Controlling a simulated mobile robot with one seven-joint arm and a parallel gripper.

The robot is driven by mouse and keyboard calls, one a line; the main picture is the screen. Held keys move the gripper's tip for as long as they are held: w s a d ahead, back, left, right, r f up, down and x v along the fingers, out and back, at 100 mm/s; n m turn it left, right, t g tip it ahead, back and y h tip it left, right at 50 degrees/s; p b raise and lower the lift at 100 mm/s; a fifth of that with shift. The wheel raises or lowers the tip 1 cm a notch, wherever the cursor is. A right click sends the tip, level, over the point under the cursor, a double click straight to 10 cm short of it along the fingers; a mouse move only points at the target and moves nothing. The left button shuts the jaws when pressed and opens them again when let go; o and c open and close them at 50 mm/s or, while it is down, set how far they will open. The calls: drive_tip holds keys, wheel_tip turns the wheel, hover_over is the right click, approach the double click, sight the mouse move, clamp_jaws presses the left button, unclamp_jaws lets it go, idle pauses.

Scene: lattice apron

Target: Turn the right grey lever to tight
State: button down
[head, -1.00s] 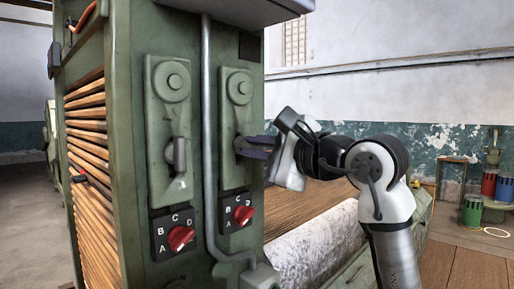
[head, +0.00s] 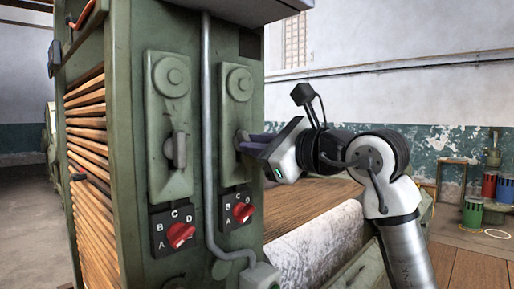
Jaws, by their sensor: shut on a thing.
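The right grey lever (head: 241,137) is on the right raised green plate (head: 238,102) of the machine's end face. Its upper part shows, roughly upright; the fingers cover the rest. My gripper (head: 249,145) reaches in from the right and is shut on this lever. Its dark fingers lie against the lever, and the exact contact is too small to make out. The left grey lever (head: 179,150) hangs on the left green plate (head: 169,105), apart from my gripper. No tight marking is legible.
A grey conduit (head: 207,130) runs down between the two plates. Below them are a left red knob (head: 180,235) and a right red knob (head: 242,212) on lettered black panels. A pale roller (head: 315,240) lies below my arm.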

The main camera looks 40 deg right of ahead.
drive_tip(key=m+b, duration=0.1)
drive_tip(key=m, duration=0.5)
drive_tip(key=shift+m, duration=0.3)
idle(0.4)
drive_tip(key=c, duration=1.5)
unclamp_jaws()
drive_tip(key=shift+o, duration=0.2)
drive_tip(key=s+d+b, duration=0.1)
drive_tip(key=s+b, duration=0.1)
drive_tip(key=s, duration=1.2)
drive_tip(key=shift+b, duration=0.3)
